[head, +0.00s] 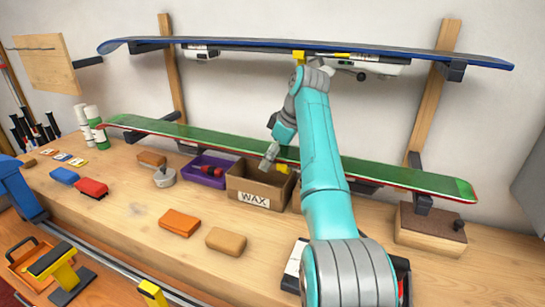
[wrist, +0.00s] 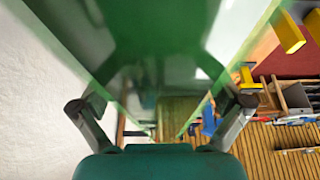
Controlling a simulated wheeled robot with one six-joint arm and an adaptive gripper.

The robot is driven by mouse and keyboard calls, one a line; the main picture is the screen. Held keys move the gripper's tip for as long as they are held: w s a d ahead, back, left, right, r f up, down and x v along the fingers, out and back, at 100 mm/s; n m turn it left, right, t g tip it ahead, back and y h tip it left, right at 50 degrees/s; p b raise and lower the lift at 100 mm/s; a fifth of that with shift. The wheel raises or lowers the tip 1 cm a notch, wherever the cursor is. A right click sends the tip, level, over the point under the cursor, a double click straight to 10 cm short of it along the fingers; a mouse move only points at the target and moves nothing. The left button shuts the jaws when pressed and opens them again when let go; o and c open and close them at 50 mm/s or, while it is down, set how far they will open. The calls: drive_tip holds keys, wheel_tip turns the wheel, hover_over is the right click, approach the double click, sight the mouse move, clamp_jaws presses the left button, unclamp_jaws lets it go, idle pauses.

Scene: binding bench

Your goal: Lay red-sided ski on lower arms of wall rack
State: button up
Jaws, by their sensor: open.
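The green ski (head: 390,174) with a red side edge lies lengthwise along the lower arms of the wall rack. Its right part sits over the lower right arm (head: 422,204) and its left part over the lower left arm. My gripper is at the ski's middle, partly hidden behind my own arm in the head view, with one grey finger (head: 269,156) showing. In the wrist view the ski's green face (wrist: 150,30) fills the top centre, and my gripper (wrist: 160,104) has its fingers spread wide, one to each side of it. Contact with the fingers cannot be told.
A blue ski (head: 440,56) lies on the upper arms, close above my arm. A wax box (head: 243,197), a purple tray (head: 208,181) and a brown block (head: 425,236) stand on the bench (head: 130,215) below. The bench's front middle holds few items.

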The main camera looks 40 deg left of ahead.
drive_tip(key=v, duration=1.2)
